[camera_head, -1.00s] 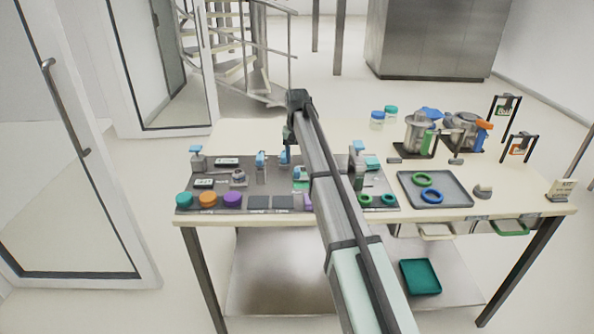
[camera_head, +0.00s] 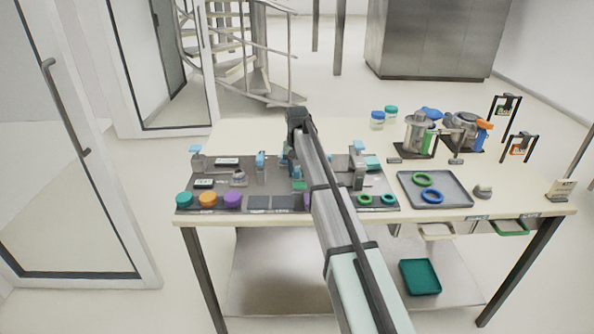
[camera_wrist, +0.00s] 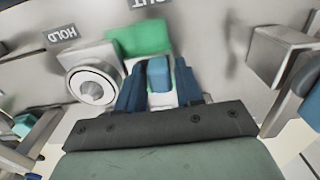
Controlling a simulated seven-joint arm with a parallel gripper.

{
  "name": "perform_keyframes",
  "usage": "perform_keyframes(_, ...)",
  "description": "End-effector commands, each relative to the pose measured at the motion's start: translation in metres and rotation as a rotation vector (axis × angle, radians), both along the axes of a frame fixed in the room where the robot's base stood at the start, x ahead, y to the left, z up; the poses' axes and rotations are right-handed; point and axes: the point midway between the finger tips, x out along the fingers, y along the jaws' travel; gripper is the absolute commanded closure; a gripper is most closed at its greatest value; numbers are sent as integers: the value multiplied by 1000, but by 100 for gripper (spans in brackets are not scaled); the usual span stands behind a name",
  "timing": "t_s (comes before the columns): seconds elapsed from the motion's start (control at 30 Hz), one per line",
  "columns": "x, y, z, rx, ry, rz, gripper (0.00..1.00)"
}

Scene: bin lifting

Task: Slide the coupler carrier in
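In the wrist view a small blue tab (camera_wrist: 158,75) stands on a white piece (camera_wrist: 162,99), which looks like the coupler carrier. A green block (camera_wrist: 145,38) is just beyond it, under a label partly reading "OUT". My gripper (camera_wrist: 161,88) has one dark blue finger on each side of the tab. The left finger is very close to the tab; a thin light gap seems to show at the right finger. I cannot tell whether they grip it. In the head view my arm largely hides my gripper and the carrier; a green patch (camera_head: 299,186) shows beside the arm.
A round metal fitting (camera_wrist: 91,87) by a "HOLD" label is close on the left. A metal block (camera_wrist: 278,62) stands on the right. The dark station board (camera_head: 245,188) carries several fixtures and coloured knobs. A grey tray (camera_head: 453,200) with green and blue rings lies to its right.

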Motion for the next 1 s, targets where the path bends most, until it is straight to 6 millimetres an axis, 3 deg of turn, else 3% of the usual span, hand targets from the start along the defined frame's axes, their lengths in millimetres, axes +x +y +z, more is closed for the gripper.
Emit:
perform_keyframes(0.37,0,0,0,0,0,0,100)
perform_keyframes(0.7,0,-2,0,0,0,-1,100)
perform_keyframes(0.83,0,-21,0,-1,0,-4,100)
perform_keyframes(1.0,0,-64,0,-2,0,-4,100)
